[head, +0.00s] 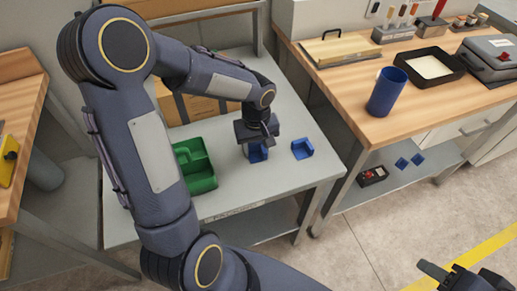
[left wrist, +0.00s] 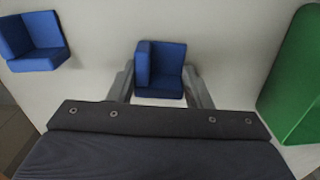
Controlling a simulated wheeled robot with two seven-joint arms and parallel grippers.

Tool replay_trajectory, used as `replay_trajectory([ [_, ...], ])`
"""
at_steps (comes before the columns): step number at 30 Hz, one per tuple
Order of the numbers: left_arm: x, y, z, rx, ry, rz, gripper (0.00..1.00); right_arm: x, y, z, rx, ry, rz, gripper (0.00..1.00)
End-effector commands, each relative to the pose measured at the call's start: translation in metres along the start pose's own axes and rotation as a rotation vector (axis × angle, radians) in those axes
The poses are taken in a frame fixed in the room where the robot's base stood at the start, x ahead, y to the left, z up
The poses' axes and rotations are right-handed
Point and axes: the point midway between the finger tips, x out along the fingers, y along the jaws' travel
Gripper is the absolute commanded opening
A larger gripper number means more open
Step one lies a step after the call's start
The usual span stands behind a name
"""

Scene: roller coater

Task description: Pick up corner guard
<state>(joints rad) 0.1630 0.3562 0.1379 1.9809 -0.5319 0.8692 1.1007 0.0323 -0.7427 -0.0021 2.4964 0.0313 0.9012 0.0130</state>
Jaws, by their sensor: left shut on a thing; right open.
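A blue corner guard (head: 257,154) is at my left gripper (head: 250,146) over the grey table. In the left wrist view the guard (left wrist: 160,68) sits between the two fingers of my left gripper (left wrist: 160,84), which is shut on it. I cannot tell whether the guard still touches the table. A second blue corner guard (head: 302,149) lies on the table to the right, apart from the gripper; it also shows in the left wrist view (left wrist: 33,42). My right gripper (head: 462,277) is open and empty at the lower right, over the floor.
A green divided tray (head: 203,184) stands on the grey table (head: 270,182), left of the gripper. A cardboard box (head: 200,108) is behind. A wooden bench (head: 345,83) at the right holds a blue cup (head: 387,92) and a black tray (head: 402,70). The table's front right is clear.

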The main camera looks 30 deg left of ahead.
Motion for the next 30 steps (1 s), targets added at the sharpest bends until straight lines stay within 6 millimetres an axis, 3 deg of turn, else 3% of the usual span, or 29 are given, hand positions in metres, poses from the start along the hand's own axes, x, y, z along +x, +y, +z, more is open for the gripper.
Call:
replay_trajectory([
  [11,-0.003,0.0,0.0,0.0,0.001,0.001,0.24,0.0,0.0,0.0,0.0,0.0,0.0,0.44],
  [19,-0.035,0.001,-0.001,-0.001,0.005,0.005,0.23,-0.004,-0.002,-0.002,0.0,0.0,0.0,0.44],
  [27,-0.096,-0.043,0.03,-0.002,0.008,0.006,0.23,-0.005,-0.002,-0.003,0.0,0.0,0.0,0.44],
  [30,-0.104,-0.065,0.046,-0.003,0.005,0.004,0.23,-0.003,-0.002,-0.002,0.0,0.0,0.0,0.44],
])
